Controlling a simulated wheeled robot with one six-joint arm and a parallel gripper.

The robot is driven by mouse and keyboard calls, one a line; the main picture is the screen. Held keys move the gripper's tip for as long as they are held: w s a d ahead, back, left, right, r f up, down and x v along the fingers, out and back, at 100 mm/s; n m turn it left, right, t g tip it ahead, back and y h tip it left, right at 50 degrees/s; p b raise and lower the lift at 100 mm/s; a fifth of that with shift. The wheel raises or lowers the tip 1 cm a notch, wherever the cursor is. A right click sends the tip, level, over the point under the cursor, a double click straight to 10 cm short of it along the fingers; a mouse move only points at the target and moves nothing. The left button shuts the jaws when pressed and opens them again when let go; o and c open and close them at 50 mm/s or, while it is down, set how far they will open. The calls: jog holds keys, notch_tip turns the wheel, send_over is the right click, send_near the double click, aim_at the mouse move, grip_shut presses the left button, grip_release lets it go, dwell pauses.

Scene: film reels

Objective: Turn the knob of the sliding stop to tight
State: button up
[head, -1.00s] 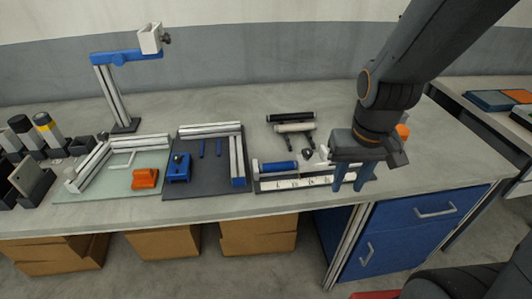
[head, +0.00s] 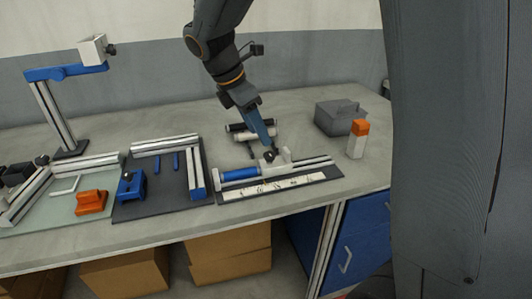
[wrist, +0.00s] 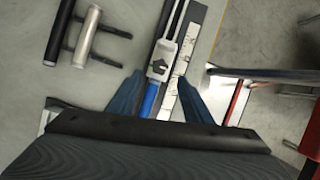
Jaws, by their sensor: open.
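The sliding stop (head: 285,157) is a pale block on the rail of a dark-based fixture (head: 330,174). Its black knob (head: 270,156) faces the front left. In the wrist view the stop (wrist: 161,55) and the dark knob (wrist: 157,67) lie between and just beyond my fingertips. My gripper (head: 269,146) has blue fingers and points down at the knob from behind. In the wrist view my gripper (wrist: 161,78) is open, one finger on each side of the rail, with nothing held. I cannot tell whether a finger touches the knob.
A blue roller (head: 240,174) lies on the fixture left of the stop, with a marked white strip (head: 275,187) in front. Black and pale rollers (head: 240,127) lie behind. An orange-capped bottle (head: 357,140) and grey box (head: 340,117) stand right. A blue clamp (head: 131,186) is left.

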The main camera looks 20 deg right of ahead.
aim_at(270, 154)
jog(key=x, duration=0.7)
jog(key=shift+f+p, duration=0.3)
jog(key=shift+p, duration=0.05)
jog(key=shift+c, duration=0.3)
jog(key=c, duration=1)
